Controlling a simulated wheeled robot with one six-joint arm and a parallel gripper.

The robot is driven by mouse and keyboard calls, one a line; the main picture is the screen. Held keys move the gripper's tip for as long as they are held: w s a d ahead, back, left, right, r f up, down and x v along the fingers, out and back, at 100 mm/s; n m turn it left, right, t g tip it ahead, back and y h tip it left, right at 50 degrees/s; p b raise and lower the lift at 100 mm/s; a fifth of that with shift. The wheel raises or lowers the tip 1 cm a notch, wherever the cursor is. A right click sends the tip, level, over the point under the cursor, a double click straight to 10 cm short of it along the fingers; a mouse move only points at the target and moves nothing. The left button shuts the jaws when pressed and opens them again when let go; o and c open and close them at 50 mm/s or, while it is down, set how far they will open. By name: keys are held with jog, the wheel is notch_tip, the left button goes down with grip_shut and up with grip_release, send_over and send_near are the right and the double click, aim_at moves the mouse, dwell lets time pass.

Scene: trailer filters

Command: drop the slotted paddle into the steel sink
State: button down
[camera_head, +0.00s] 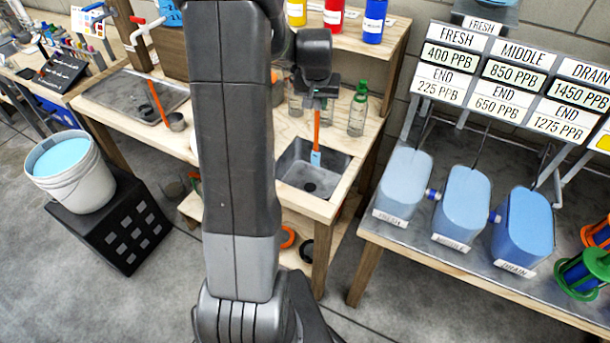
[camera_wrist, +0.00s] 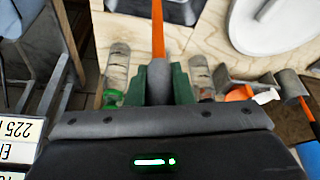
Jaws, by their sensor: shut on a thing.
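The slotted paddle has an orange shaft (camera_head: 317,128) and a light blue lower end (camera_head: 316,157). It hangs upright from my gripper (camera_head: 318,93), which is shut on its top. In the wrist view its orange shaft (camera_wrist: 158,35) runs away from a grey grip held between the green fingers of my gripper (camera_wrist: 158,82). The steel sink (camera_head: 290,158) is set in the wooden bench, and the paddle's lower end shows against its basin. I cannot tell how far the end is above the sink floor. Slots are too small to make out.
Clear bottles (camera_head: 358,112) stand close to the right of my gripper. Blue tanks (camera_head: 463,205) stand on the right-hand bench. A white bucket (camera_head: 72,170) stands on a black crate at left. An orange-handled dipper (camera_head: 158,100) is on the left worktop. A shelf holds coloured bottles (camera_head: 333,16).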

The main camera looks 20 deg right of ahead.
aim_at(318, 129)
jog(key=f, duration=0.2)
jog(key=f+b, duration=0.1)
jog(key=f, duration=0.1)
jog(key=shift+s, duration=0.4)
jog(key=shift+f+b, duration=1.95)
jog(key=shift+f, duration=1.3)
jog(key=c, duration=1.2)
grip_release()
jog(key=shift+r, duration=0.1)
jog(key=b+v, duration=0.1)
jog(key=v, duration=1.2)
jog(key=shift+s+r, duration=0.15)
jog(key=shift+r, duration=0.15)
jog(key=shift+f, duration=0.1)
